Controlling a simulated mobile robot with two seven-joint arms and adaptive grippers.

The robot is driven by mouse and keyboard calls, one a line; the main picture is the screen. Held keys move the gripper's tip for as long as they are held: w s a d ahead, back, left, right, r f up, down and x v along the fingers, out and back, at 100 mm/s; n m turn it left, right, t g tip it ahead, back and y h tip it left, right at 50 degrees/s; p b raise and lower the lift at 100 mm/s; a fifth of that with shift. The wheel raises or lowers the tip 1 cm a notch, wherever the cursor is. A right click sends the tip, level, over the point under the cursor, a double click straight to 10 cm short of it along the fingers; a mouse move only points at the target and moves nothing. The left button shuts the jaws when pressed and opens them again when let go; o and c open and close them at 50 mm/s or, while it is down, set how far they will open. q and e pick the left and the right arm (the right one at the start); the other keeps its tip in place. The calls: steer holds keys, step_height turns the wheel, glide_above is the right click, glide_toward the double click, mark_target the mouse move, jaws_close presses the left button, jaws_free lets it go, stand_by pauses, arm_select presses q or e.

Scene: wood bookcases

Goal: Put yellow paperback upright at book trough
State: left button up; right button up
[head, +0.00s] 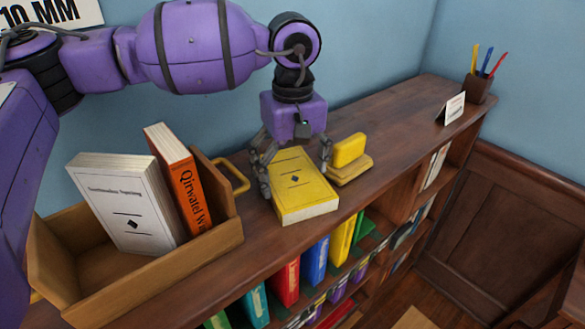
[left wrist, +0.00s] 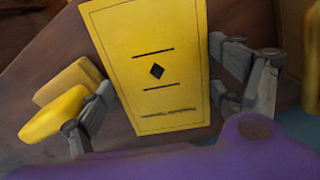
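The yellow paperback (head: 303,190) lies flat, cover up, on the wooden bookcase top. It also shows in the left wrist view (left wrist: 150,45). My left gripper (head: 294,172) is above it, with its fingers apart on either side of the book. A gap shows between the book and the fingers in the left wrist view (left wrist: 160,100), so it is open. The wooden book trough (head: 165,268) stands at the left with a white book (head: 125,200) and an orange book (head: 180,182) leaning in it. My right gripper is not in view.
A yellow stamp-like object (head: 349,160) sits close to the right finger, behind the paperback. A small card (head: 454,108) and a pen cup (head: 477,88) stand at the far right end. The bookcase top between them is clear. Colored books fill the shelf below (head: 315,262).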

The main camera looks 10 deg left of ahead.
arm_select(q)
steer(key=shift+o, duration=0.9)
